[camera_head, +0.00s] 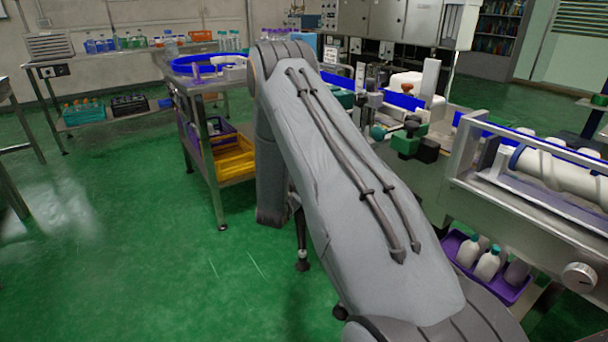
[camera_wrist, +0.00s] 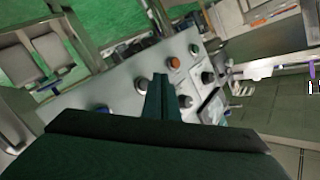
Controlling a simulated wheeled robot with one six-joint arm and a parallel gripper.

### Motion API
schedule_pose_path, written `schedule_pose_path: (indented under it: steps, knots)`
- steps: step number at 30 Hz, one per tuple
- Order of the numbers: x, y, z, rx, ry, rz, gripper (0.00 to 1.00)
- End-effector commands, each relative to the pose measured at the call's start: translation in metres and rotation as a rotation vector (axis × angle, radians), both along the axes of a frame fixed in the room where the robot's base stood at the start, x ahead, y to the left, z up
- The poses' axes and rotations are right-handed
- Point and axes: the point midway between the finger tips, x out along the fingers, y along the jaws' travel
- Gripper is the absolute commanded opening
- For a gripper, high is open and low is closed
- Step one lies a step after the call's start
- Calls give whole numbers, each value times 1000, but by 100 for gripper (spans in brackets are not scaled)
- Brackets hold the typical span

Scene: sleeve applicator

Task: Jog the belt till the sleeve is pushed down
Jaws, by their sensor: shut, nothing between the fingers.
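My gripper (camera_wrist: 161,78) shows in the wrist view as two dark green fingers, closed together and empty. They are over a pale grey control panel (camera_wrist: 120,76). An orange button (camera_wrist: 174,63) lies just beyond the fingertips, with a green button (camera_wrist: 194,48) further up. A pale round button (camera_wrist: 140,87) is left of the fingers, and a dark knob (camera_wrist: 185,101) is right of them. Contact with the panel cannot be told. In the head view my arm hides the gripper. A blue belt (camera_head: 403,101) runs through the machine behind my arm. I cannot make out the sleeve.
In the head view, a railed machine (camera_head: 525,215) stands at the right above a purple crate (camera_head: 509,291) of white bottles. A cart with a yellow tray (camera_head: 233,160) stands left of my arm. The green floor (camera_head: 120,240) at the left is clear.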

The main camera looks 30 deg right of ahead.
Motion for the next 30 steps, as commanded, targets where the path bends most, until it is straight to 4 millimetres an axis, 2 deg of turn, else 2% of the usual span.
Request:
schedule_pose_path:
  steps: [7, 30]
  knots:
    - [0, -11, 0, 1, 1, 1, 0]
    - [0, -10, 0, 0, 1, 2, 0]
